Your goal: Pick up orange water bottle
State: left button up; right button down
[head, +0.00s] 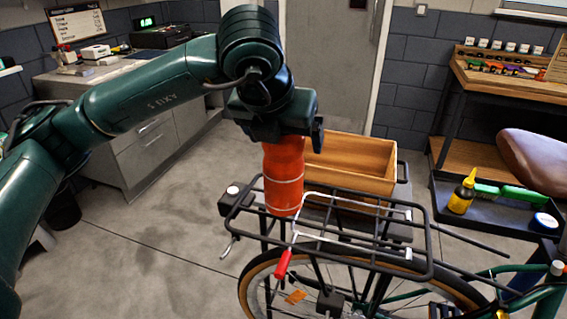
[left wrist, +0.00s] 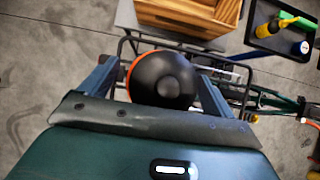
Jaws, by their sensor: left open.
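The orange water bottle (head: 283,178) stands upright at the left part of the bike's black rack, in the head view. Its top is hidden there by my left gripper (head: 284,133), which is directly above it, pointing down. In the left wrist view the bottle's black cap (left wrist: 162,80) with an orange rim lies between the two fingers of my left gripper (left wrist: 160,88). The fingers are apart, one on each side of the cap. I cannot tell whether they touch it. My right gripper is not in view.
A wooden crate (head: 350,163) stands right behind the bottle. The bike's rack (head: 425,240) has a red-handled lever (head: 283,263) below the bottle. A black tray (head: 490,212) with a yellow bottle (head: 463,192) is to the right. Open floor (head: 150,250) lies to the left.

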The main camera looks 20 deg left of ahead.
pick_arm(q)
jog(key=shift+c, duration=0.4)
jog(key=shift+r, duration=0.1)
jog(key=c, duration=1.7)
